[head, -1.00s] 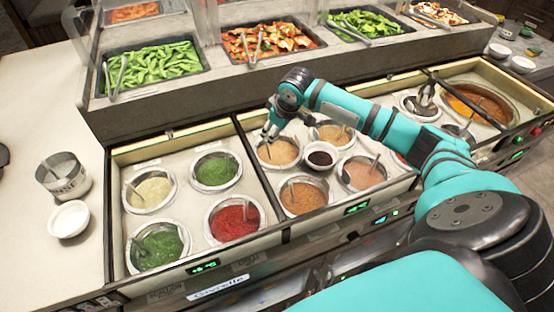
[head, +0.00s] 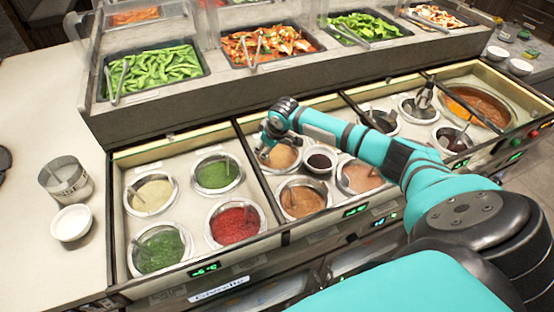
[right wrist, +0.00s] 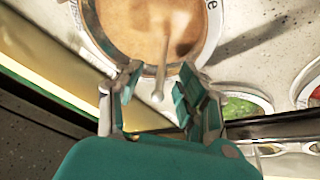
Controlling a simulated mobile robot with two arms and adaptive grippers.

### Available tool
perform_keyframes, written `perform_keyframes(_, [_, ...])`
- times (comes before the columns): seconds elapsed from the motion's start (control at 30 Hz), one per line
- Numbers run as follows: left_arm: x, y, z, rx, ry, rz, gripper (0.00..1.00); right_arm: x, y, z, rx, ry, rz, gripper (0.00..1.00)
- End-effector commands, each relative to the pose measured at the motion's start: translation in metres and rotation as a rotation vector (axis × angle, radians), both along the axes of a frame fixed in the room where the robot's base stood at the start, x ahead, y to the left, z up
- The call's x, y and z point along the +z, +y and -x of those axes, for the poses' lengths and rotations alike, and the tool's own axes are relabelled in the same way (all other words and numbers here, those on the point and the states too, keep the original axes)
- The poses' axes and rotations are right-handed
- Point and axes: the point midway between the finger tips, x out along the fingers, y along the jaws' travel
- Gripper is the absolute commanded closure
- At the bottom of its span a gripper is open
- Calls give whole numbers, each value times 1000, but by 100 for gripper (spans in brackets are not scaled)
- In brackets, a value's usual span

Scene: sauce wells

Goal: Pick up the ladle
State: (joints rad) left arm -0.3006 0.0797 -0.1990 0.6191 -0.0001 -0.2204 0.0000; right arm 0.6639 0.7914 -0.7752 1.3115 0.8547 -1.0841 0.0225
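The ladle (right wrist: 161,68) stands in a round well of tan sauce (head: 284,155). In the right wrist view its thin light handle rises from the sauce, with its rounded end between my fingers. My right gripper (right wrist: 158,98) is open, with one finger on each side of the handle end and visible gaps to it. In the head view my right gripper (head: 264,153) is low at the left rim of that well and hides most of the ladle. The ladle's bowl is hidden in the sauce. My left gripper is not in view.
Other wells hold red sauce (head: 236,222), green sauces (head: 215,174) and brown sauce (head: 301,201). A small dark sauce cup (head: 320,159) sits just right of the tan well. A dark divider (head: 258,170) runs close on the left. Food trays (head: 152,72) stand behind.

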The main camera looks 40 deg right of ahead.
Motion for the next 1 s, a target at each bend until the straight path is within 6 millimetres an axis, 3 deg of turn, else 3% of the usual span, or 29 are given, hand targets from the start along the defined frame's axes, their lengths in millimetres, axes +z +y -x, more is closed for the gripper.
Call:
perform_keyframes(0.03, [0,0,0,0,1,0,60,0,0,0,0,0,0,70])
perform_keyframes(0.27, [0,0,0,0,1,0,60,0,0,0,-1,0,0,100])
perform_keyframes(0.67, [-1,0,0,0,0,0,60,6,0,-1,-1,-2,-1,100])
perform_keyframes(1.0, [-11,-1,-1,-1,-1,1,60,68,-1,-1,-1,-4,-1,100])
